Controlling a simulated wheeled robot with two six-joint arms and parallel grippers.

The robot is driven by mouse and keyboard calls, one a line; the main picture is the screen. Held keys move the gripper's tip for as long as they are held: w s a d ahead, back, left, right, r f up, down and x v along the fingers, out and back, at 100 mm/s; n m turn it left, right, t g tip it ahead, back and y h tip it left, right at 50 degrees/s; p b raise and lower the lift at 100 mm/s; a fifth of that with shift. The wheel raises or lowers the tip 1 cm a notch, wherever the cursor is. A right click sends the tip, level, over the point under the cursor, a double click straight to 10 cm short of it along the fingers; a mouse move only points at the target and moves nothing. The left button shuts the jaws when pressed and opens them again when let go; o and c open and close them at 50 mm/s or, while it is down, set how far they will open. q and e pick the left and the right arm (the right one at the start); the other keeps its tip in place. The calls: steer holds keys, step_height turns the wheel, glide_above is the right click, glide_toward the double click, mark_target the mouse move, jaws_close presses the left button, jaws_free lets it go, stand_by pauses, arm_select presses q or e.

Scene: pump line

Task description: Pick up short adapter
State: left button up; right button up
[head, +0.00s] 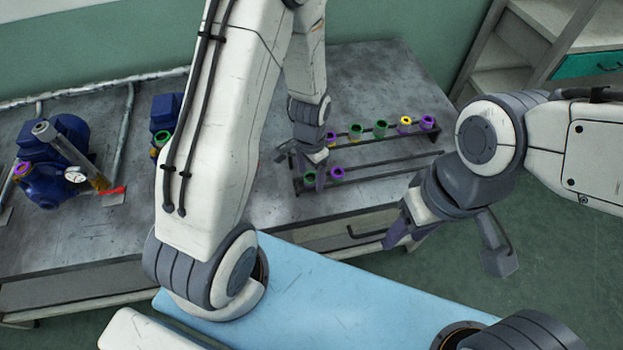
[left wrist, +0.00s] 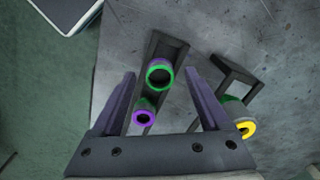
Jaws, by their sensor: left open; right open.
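Several adapters with coloured rings stand in two rows on a dark rack (head: 395,164). In the front row are a green-ringed adapter (head: 309,179) and a purple-ringed adapter (head: 338,173). I cannot tell which piece is the short adapter. My left gripper (head: 318,172) is open above the rack's left end and partly hides it. In the left wrist view, the green-ringed adapter (left wrist: 159,74) and the purple-ringed adapter (left wrist: 144,114) show between the open fingers, neither held. My right gripper (head: 445,250) is open and empty, right of the rack and in front of the bench.
The back row holds green adapters (head: 380,129), a yellow-ringed one (head: 404,124) and a purple-ringed one (head: 428,123). A blue pump (head: 50,165) with a gauge stands on the grey bench (head: 360,75) at left. A light-blue surface (head: 330,300) lies in front.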

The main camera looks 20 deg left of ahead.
arm_select(q)
steer(key=shift+f, duration=0.15)
jaws_close()
